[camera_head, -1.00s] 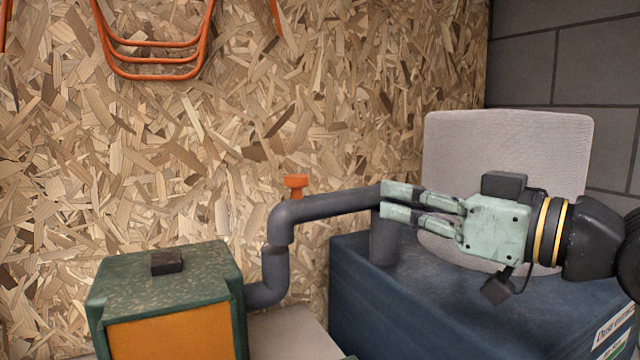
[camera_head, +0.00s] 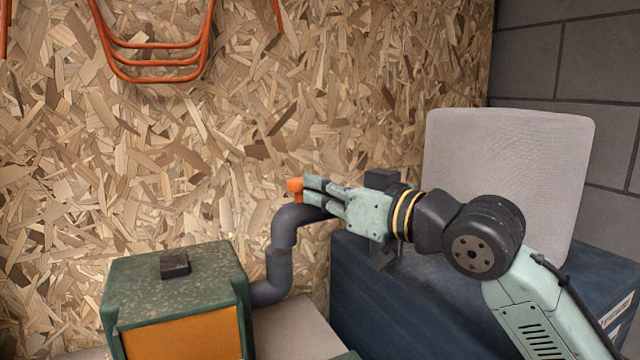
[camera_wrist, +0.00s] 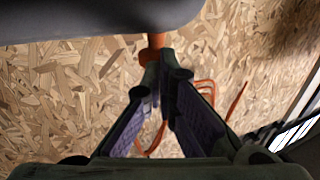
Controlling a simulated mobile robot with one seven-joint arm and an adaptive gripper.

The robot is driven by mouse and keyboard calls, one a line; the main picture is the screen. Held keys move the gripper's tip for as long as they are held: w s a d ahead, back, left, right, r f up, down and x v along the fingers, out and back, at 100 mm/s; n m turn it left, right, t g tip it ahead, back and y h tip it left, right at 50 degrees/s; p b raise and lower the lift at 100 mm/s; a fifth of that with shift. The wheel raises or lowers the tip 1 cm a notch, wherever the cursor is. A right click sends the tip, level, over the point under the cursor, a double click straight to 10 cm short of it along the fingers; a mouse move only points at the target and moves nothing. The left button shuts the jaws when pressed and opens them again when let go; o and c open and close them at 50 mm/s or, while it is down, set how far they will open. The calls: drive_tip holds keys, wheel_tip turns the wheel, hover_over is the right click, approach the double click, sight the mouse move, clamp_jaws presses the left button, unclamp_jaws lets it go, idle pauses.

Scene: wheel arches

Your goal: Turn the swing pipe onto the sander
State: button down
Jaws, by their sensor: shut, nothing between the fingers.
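The grey swing pipe (camera_head: 284,233) rises beside a green box with an orange front (camera_head: 175,280) and bends right at its top elbow. Its right-hand part is hidden behind my gripper, so I cannot tell where its free end points. My gripper (camera_head: 305,190) is shut and empty, with its fingertips beside the orange knob (camera_head: 294,187) above the elbow. In the wrist view the fingertips (camera_wrist: 163,68) lie just below the orange knob (camera_wrist: 153,46), and the pipe (camera_wrist: 100,15) crosses the top. Contact is unclear. I cannot tell for certain which machine is the sander.
A black block (camera_head: 174,264) sits on the green box.

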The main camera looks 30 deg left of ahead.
drive_tip(key=shift+a, duration=0.1)
drive_tip(key=a, duration=0.1)
drive_tip(key=m+t, duration=0.1)
drive_tip(key=a+t+b, duration=0.1)
drive_tip(key=shift+w+a+m+h, duration=0.3)
drive_tip(key=shift+a, duration=0.05)
idle(0.4)
drive_tip(key=shift+d, duration=0.1)
